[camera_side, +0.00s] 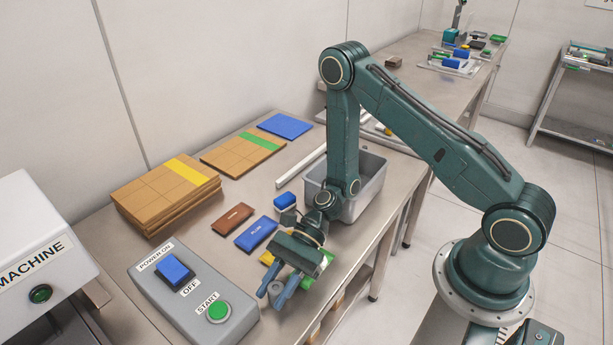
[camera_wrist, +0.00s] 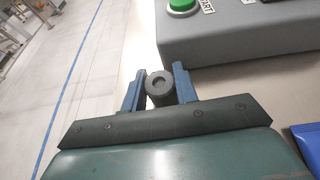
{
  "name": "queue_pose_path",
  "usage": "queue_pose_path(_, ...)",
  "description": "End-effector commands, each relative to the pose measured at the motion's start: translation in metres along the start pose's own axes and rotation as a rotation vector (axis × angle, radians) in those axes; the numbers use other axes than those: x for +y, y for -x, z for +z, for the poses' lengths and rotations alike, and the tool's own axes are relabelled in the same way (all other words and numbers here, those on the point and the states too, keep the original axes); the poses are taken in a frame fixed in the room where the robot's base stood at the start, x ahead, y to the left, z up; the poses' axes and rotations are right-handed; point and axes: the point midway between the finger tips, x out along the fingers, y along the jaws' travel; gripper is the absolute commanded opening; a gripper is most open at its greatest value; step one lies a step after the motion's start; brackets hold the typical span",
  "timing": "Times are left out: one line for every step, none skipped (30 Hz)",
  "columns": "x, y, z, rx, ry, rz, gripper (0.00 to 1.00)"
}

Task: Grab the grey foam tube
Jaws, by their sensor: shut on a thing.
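The grey foam tube (camera_side: 276,289) is a short, dark grey cylinder near the front edge of the table. The side view does not show clearly whether the tube touches the table.
A grey control box (camera_side: 193,299) with a blue switch and green button stands left of my gripper. Blue (camera_side: 256,235) and brown (camera_side: 232,218) packets lie behind. A grey bin (camera_side: 372,190) stands farther back. A green piece (camera_side: 327,258) is partly hidden by my gripper.

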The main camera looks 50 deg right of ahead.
Motion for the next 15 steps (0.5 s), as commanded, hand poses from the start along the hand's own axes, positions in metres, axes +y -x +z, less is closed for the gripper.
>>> queue_pose_path(0.0, 0.0, 0.001, 0.0, 0.0, 0.0, 0.07)
queue_pose_path(0.0, 0.001, 0.002, 0.0, 0.0, 0.0, 0.07)
queue_pose_path(0.0, 0.001, 0.003, 0.0, 0.001, 0.0, 0.07)
queue_pose_path(0.0, 0.002, 0.004, 0.0, 0.001, 0.0, 0.07)
queue_pose_path(0.0, 0.002, 0.005, 0.0, 0.001, 0.0, 0.07)
queue_pose_path(-0.001, 0.003, 0.007, 0.0, 0.002, -0.001, 0.07)
queue_pose_path(-0.001, 0.004, 0.009, 0.0, 0.002, -0.001, 0.07)
queue_pose_path(-0.001, 0.004, 0.011, 0.0, 0.002, -0.001, 0.07)
queue_pose_path(-0.001, 0.006, 0.013, 0.0, 0.001, -0.001, 0.07)
queue_pose_path(-0.001, 0.007, 0.016, 0.0, 0.001, -0.001, 0.07)
queue_pose_path(-0.001, 0.008, 0.019, 0.0, 0.002, -0.001, 0.07)
queue_pose_path(0.0, 0.009, 0.022, 0.0, 0.002, -0.001, 0.07)
queue_pose_path(0.0, 0.011, 0.025, 0.0, 0.003, -0.001, 0.07)
queue_pose_path(0.0, 0.012, 0.029, 0.0, 0.004, -0.001, 0.07)
queue_pose_path(-0.001, 0.014, 0.033, 0.0, 0.003, -0.001, 0.07)
